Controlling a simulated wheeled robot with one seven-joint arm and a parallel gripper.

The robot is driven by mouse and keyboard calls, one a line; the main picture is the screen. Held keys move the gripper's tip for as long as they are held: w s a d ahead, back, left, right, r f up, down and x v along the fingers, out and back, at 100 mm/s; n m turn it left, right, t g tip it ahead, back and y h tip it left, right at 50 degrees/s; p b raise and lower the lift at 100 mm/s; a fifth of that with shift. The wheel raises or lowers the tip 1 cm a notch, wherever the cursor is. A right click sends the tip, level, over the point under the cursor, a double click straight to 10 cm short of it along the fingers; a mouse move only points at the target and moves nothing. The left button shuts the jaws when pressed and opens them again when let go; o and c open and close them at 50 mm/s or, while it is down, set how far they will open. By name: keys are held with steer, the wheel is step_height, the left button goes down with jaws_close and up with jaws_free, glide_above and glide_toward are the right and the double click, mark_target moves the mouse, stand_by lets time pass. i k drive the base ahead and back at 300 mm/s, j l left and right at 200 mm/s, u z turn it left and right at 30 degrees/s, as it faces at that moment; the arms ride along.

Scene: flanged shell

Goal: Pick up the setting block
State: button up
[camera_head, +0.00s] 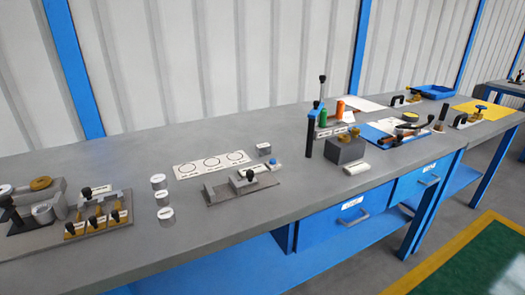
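No label is readable enough to tell which thing is the setting block. My gripper is not in view.
A grey fixture plate (243,190) with a black knob lies in front of the card. Several small labelled cylinders (163,197) stand left of it. Fixtures (97,216) fill the left end. A blue mat (385,137) and tools crowd the right. The back-left bench is clear.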

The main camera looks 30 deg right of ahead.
mark_target(264, 149)
steer(key=j+z, duration=0.1)
steer(key=z, duration=0.6)
steer(key=i+j+z, duration=0.15)
steer(key=j+z, duration=0.15)
steer(key=j, duration=0.15)
steer(key=j+z, duration=0.35)
steer(key=i+j+z, duration=0.1)
steer(key=j+z, duration=0.2)
steer(key=j, duration=0.3)
